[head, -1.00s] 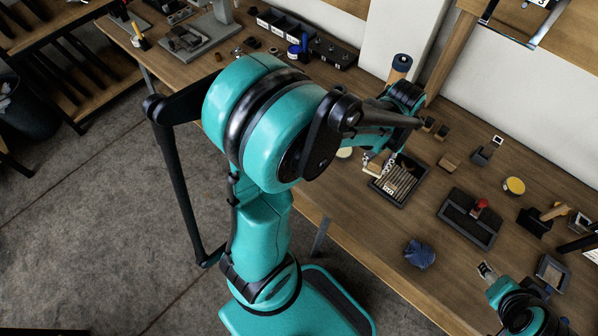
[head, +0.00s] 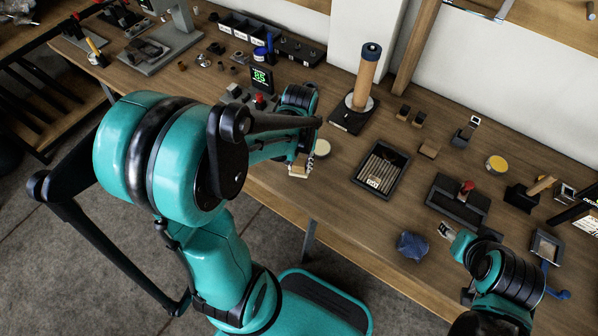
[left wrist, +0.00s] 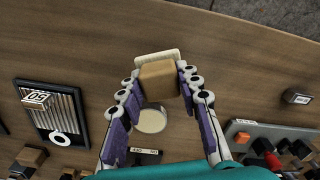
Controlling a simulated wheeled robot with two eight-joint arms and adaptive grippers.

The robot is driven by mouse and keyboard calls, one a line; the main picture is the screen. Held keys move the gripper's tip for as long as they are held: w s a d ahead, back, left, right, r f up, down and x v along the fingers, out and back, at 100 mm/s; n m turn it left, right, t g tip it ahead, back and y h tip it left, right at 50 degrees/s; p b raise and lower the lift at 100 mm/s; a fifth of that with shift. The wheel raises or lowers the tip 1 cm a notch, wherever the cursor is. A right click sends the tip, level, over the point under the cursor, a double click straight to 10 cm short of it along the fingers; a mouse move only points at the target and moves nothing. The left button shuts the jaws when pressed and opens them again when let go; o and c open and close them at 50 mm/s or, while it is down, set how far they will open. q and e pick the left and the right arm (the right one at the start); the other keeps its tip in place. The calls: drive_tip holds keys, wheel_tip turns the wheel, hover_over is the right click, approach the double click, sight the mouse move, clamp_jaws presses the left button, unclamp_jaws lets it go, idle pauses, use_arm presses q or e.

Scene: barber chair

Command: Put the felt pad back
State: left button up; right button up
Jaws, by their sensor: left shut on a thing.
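My left gripper (head: 299,168) is shut on a tan block with a cream plate along its far side, which looks like the felt pad (left wrist: 158,75). In the left wrist view the block sits between the fingertips (left wrist: 158,82). In the head view the pad (head: 298,172) is near the front edge of the bench, left of the slatted black tray (head: 357,182). A round cream disc (left wrist: 150,121) lies on the bench close by; it also shows in the head view (head: 322,148). My right gripper (head: 446,231) is near a blue cloth; its jaws are too small to judge.
The crumpled blue cloth (head: 412,246) lies near the bench's front edge. A dark tray with a red knob (head: 459,203) is right of the slatted tray. A wooden post on a black base (head: 365,82) stands behind. Bare bench top lies between the disc and the slatted tray.

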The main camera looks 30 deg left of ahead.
sight(299, 171)
use_arm(q)
drive_tip(key=shift+f+b, duration=1)
drive_tip(key=shift+f, duration=1)
drive_tip(key=shift+f, duration=0.15)
drive_tip(key=o, duration=1.1)
wheel_tip(299, 171, up, 11)
drive_tip(key=p, duration=0.5)
drive_tip(key=shift+r, duration=0.75)
drive_tip(key=s+d+r+m+t, duration=0.3)
drive_tip(key=s+d+r+t, duration=0.2)
drive_tip(key=d+r+t, duration=0.1)
drive_tip(key=shift+d+r+m+t, duration=0.2)
drive_tip(key=shift+d+m+t, duration=0.1)
drive_tip(key=shift+d+t, duration=0.25)
